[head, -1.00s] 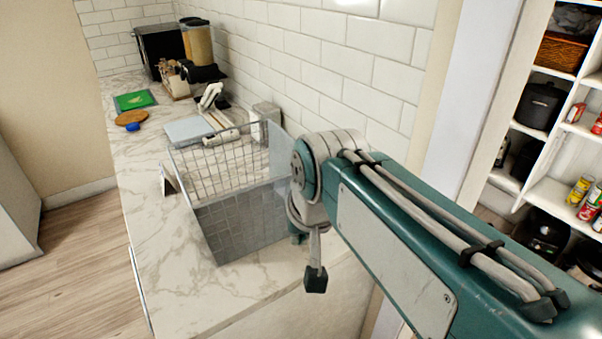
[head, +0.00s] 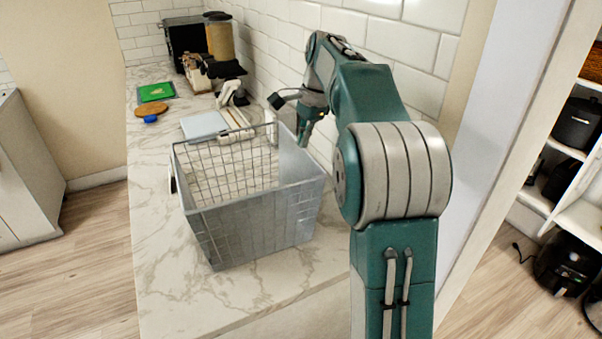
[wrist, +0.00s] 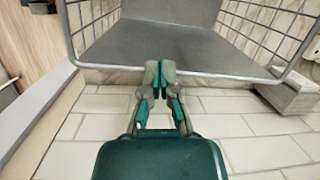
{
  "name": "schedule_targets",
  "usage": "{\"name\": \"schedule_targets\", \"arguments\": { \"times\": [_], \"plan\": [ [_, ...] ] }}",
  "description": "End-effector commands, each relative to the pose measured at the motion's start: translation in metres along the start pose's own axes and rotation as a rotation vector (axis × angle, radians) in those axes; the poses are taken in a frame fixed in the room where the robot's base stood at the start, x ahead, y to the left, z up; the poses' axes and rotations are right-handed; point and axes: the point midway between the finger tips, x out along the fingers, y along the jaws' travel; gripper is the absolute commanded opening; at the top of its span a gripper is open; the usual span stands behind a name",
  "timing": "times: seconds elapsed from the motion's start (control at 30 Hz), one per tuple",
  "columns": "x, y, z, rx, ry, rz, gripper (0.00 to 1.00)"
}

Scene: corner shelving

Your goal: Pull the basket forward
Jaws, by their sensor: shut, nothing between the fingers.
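The basket (head: 262,222) is a grey wire-mesh bin, open at the top, on the marble counter near its front end. My arm reaches over the right side of the basket toward the tiled wall. My gripper (head: 303,140) is by the basket's back right edge in the head view. In the wrist view my gripper (wrist: 160,68) is shut with nothing between its fingers. Its tips are at the rim of the basket (wrist: 150,42); I cannot tell whether they touch it. Part of the basket's right side is close to my arm.
The white tiled wall (head: 290,50) runs close along the counter's right side. The marble counter (head: 160,240) is bare left and in front.

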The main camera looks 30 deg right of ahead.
Motion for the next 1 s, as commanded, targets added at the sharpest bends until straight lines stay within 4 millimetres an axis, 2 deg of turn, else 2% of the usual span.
{"name": "schedule_targets", "arguments": {
  "times": [0.03,0.1,0.2,0.3,0.47,0.8,1.0],
  "plan": [
    [0.005,-0.006,-0.015,0.052,-0.017,0.01,0.0],
    [0.009,-0.011,-0.03,0.114,-0.036,0.021,0.0],
    [0.014,-0.015,-0.044,0.178,-0.057,0.034,0.0],
    [0.017,-0.018,-0.05,0.213,-0.066,0.041,0.0],
    [0.025,-0.018,-0.049,0.226,-0.069,0.045,0.0],
    [0.083,-0.016,-0.046,0.223,-0.07,0.047,0.0],
    [0.109,-0.015,-0.045,0.223,-0.068,0.044,0.0]
  ]
}}
